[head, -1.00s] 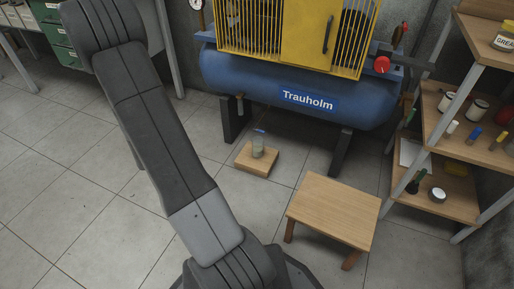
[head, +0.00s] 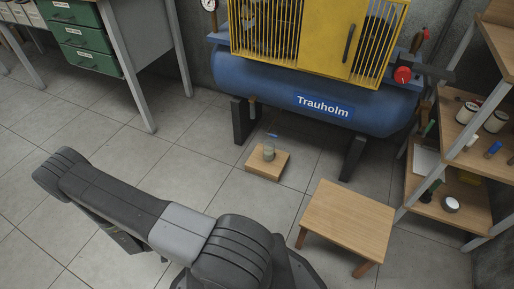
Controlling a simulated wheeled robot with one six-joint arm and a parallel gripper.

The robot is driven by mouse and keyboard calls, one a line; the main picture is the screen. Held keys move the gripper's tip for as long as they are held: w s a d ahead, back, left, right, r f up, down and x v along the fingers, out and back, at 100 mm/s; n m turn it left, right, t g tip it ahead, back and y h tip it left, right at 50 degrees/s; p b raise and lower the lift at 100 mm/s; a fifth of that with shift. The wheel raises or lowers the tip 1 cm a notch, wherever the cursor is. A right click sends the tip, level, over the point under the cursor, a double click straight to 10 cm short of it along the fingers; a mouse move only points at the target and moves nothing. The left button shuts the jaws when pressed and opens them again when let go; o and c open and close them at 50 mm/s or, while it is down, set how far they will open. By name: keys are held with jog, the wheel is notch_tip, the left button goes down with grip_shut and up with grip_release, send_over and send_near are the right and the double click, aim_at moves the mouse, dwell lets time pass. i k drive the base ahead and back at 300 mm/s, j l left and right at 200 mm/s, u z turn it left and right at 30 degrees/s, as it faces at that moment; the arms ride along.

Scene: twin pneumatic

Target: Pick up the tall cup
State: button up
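A small greyish, see-through cup (head: 268,153) stands upright on a low wooden block (head: 261,172) on the floor, in front of the blue compressor tank. Something small and blue shows just above it; I cannot tell what it is. I see no other cup to compare it with. My arm crosses the lower left of the head view, and my gripper is not clearly visible, so its fingers cannot be made out.
The blue tank (head: 280,92) on dark legs stands behind the block. A wooden stool (head: 347,222) stands to the right, near a shelf rack (head: 445,205) with jars. A workbench with green drawers (head: 88,45) is at the left. The tiled floor left of the block is clear.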

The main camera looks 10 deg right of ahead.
aim_at(269, 146)
jog(key=i+j+z, duration=0.55)
jog(key=i+j, duration=0.35)
jog(key=z, duration=1.65)
